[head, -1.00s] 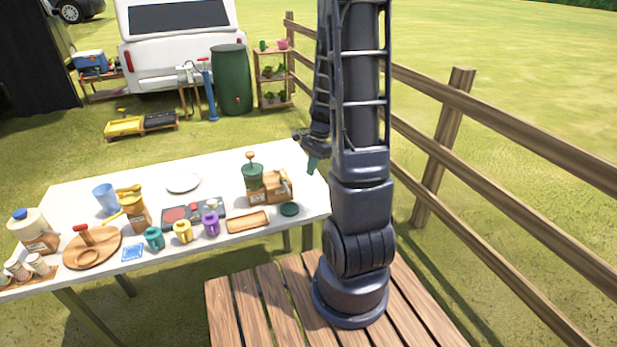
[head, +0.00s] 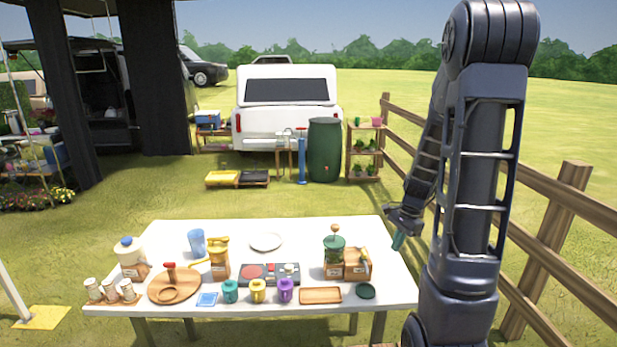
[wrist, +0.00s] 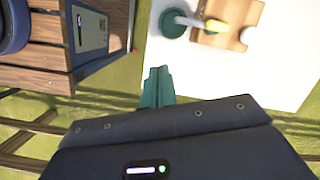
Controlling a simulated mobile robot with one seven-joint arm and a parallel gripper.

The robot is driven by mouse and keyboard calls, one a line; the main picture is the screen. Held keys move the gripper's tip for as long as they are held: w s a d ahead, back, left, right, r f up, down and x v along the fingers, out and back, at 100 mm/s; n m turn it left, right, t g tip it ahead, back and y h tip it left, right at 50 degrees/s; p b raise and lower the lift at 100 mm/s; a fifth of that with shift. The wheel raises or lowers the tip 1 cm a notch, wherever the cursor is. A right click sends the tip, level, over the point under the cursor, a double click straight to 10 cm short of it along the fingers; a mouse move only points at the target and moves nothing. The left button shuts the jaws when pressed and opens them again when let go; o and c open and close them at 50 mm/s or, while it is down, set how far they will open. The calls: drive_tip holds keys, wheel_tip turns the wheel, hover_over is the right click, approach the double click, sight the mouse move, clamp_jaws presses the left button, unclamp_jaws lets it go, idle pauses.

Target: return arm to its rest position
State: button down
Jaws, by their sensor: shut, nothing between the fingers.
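My gripper (head: 398,241) hangs from my folded arm at the right in the head view, beside and above the right edge of the white table (head: 395,292). Its green fingers (wrist: 157,87) are together and empty in the wrist view, pointing down past the table's edge toward the grass. My arm stands upright with the forearm folded down along it. The gripper touches nothing that I can see.
The table holds a green-topped grinder (head: 334,250), a wooden box (head: 357,264), a wooden tray (head: 320,295), several mugs and a white plate (head: 266,242). A wooden fence (head: 560,215) runs close on the right. Open grass lies behind the table.

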drive_tip(key=s+a+r+n+t+h, duration=0.1)
drive_tip(key=s+a+r+n+t, duration=0.1)
drive_tip(key=s+r+n, duration=0.4)
drive_tip(key=s+a+r+n+t+h, duration=0.1)
drive_tip(key=s+a+r+n+t, duration=0.2)
drive_tip(key=s+r+n, duration=0.4)
drive_tip(key=s+r, duration=0.3)
drive_tip(key=r, duration=0.5)
drive_tip(key=shift+s+r+h, duration=0.2)
drive_tip(key=shift+r+h, duration=0.1)
drive_tip(key=shift+r, duration=0.05)
